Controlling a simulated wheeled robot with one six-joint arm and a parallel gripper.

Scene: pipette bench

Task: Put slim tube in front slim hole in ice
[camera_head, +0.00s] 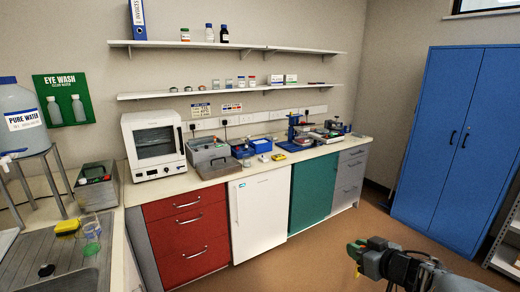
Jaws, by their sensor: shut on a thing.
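My gripper (357,256) is at the lower right, in front of the bench and well away from the worktop. It looks shut, with green at its fingertips. The slim tube in it is too small to make out clearly. The ice with its slim holes cannot be told apart for certain. A small blue box (261,146) stands on the worktop, but its contents are too small to read.
The worktop (170,188) carries a white oven (154,146), a grey bath (209,149) and a blue stand (293,130). Drawers and cupboards are below it. A blue cabinet (455,150) stands at right. The brown floor (300,262) between is clear.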

